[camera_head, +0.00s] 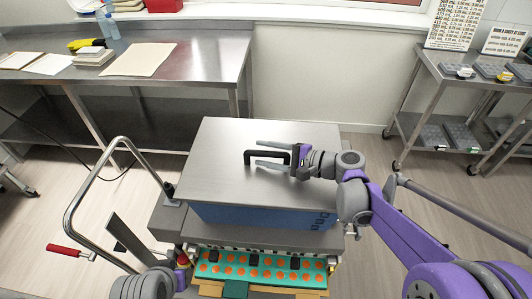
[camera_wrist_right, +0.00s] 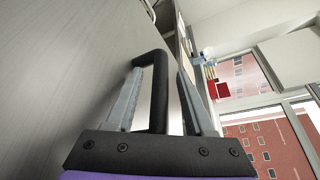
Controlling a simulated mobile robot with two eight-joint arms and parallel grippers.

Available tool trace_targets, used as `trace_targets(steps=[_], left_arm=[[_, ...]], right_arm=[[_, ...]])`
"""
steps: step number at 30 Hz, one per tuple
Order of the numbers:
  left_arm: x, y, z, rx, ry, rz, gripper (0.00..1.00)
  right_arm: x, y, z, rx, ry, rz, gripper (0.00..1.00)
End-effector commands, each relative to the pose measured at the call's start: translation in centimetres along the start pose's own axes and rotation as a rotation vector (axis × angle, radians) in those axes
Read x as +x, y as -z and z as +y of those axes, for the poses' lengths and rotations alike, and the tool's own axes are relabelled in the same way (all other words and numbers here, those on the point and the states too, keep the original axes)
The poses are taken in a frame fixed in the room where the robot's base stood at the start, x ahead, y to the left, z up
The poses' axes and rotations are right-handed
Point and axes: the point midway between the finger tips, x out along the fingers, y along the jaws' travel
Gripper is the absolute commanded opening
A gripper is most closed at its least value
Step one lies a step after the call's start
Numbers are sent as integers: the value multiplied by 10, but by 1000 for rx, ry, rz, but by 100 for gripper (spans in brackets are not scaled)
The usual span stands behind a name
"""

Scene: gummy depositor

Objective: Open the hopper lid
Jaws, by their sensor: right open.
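The hopper lid (camera_head: 225,145) is a flat grey metal plate lying shut on top of the blue hopper (camera_head: 245,215). A black bar handle (camera_head: 248,156) stands on the lid. My right gripper (camera_head: 272,154) is open, with one finger on each side of the handle in the head view. In the right wrist view the handle (camera_wrist_right: 160,90) rises between the two grey fingers. I cannot tell whether the fingers touch it. My left arm shows only partly at the bottom left of the head view, and its gripper is not clearly visible.
Below the hopper is a green tray (camera_head: 262,283) with orange round spots. A bent metal rail (camera_head: 72,215) and a red-handled lever (camera_head: 64,250) stand at left. A steel table (camera_head: 190,65) is behind left, and a cart (camera_head: 440,75) at right.

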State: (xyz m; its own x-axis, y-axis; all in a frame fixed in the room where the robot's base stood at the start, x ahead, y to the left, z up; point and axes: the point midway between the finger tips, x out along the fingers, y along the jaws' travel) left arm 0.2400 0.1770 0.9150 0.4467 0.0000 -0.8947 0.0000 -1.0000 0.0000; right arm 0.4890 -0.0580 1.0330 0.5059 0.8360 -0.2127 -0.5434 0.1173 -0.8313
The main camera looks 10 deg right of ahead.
Motion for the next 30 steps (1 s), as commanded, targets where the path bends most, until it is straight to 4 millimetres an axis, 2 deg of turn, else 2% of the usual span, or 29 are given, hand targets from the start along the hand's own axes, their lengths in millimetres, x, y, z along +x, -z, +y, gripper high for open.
trace_targets(steps=[4,12,13,30], left_arm=[[0,0,0,0,0,0,0],[0,0,0,0,0,0,0],[0,0,0,0,0,0,0],[0,0,0,0,0,0,0]], right_arm=[[0,0,0,0,0,0,52],[0,0,0,0,0,0,3],[0,0,0,0,0,0,0],[0,0,0,0,0,0,0]])
